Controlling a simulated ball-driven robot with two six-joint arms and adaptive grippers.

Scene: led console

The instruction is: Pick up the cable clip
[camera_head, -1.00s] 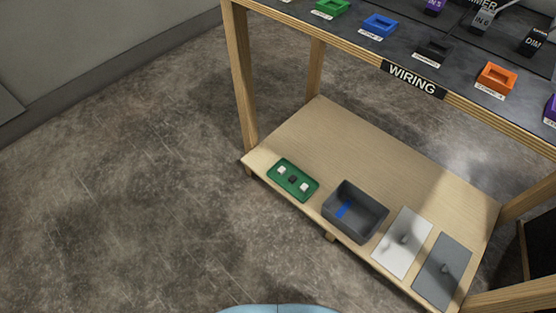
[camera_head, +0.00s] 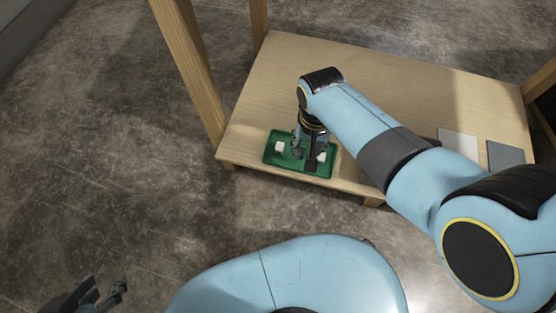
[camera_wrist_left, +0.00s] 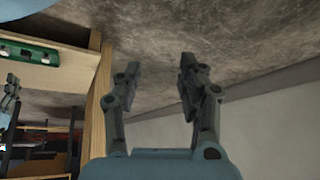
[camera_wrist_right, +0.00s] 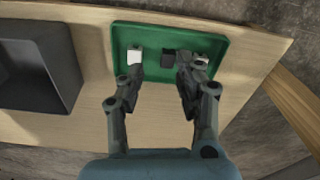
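A green tray (camera_head: 269,155) on the wooden lower shelf holds small pieces. A dark piece (camera_wrist_right: 168,57), which looks like the cable clip, lies between two white pieces (camera_wrist_right: 135,56) in the right wrist view. In the head view my right gripper (camera_head: 308,158) points down over the tray and hides the dark piece. In the right wrist view this gripper (camera_wrist_right: 158,70) is open and empty, with the dark piece seen between its fingertips, closer to the right finger. My left gripper (camera_head: 97,294) is open and empty over the floor; its spread fingers show in the left wrist view (camera_wrist_left: 157,75).
A dark grey bin (camera_wrist_right: 72,62) stands beside the tray in the right wrist view. A white panel (camera_head: 458,140) and a grey panel (camera_head: 507,156) lie farther right on the shelf (camera_head: 300,60). A wooden post (camera_head: 190,70) rises near the shelf's left end.

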